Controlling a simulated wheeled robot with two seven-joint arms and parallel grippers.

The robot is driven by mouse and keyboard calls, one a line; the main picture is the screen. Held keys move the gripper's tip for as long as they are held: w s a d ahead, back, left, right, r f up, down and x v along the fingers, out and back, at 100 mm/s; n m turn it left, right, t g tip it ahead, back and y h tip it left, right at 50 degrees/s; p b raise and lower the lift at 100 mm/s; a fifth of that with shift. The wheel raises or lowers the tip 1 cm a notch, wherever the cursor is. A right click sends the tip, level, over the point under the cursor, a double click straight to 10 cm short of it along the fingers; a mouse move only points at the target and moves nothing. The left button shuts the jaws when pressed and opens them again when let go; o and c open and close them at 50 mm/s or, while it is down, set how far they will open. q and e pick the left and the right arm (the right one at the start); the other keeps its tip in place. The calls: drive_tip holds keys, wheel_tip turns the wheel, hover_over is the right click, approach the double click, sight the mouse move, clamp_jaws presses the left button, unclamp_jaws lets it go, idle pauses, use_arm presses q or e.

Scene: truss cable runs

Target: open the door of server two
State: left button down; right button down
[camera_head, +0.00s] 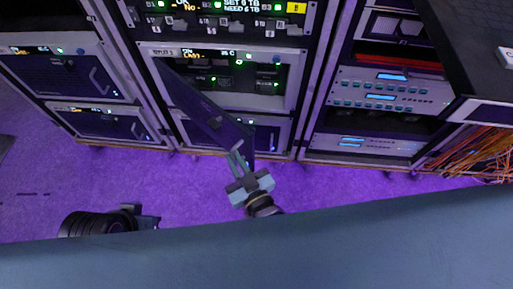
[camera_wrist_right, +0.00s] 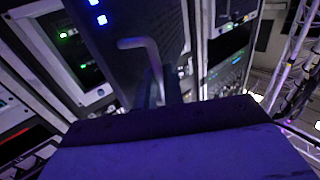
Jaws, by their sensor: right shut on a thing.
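The door (camera_head: 208,110) of the server in the middle rack stands swung open, a dark panel hinged at its left edge and jutting toward me. The server's front (camera_head: 290,60) is uncovered, showing bays with green lights. My right gripper (camera_head: 238,163) is shut on the door's handle near its free edge. In the right wrist view the grey bent handle (camera_wrist_right: 140,43) runs down between the fingers (camera_wrist_right: 160,92), with the dark door (camera_wrist_right: 120,25) behind it. My left gripper (camera_head: 147,219) is low at the left, away from the racks; its fingers are too small to read.
A left rack (camera_head: 80,85) holds closed units with handles. A right rack (camera_head: 385,95) has units with blue displays. Orange cables (camera_head: 480,145) hang at the far right, below a dark overhanging panel (camera_head: 465,50). The purple floor (camera_head: 60,185) before the racks is clear.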

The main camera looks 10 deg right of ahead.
use_arm(q)
drive_tip(key=shift+w+d+f, duration=0.1)
drive_tip(key=shift+w+d, duration=0.05)
drive_tip(key=shift+w, duration=0.05)
use_arm(e)
drive_tip(key=shift+s+a+r, duration=0.1)
drive_tip(key=shift+a+r, duration=0.1)
drive_tip(key=shift+a, duration=0.45)
drive_tip(key=c, duration=1.5)
unclamp_jaws()
drive_tip(key=shift+f, duration=0.1)
use_arm(q)
drive_tip(key=shift+w, duration=0.1)
use_arm(e)
drive_tip(key=shift+d, duration=0.15)
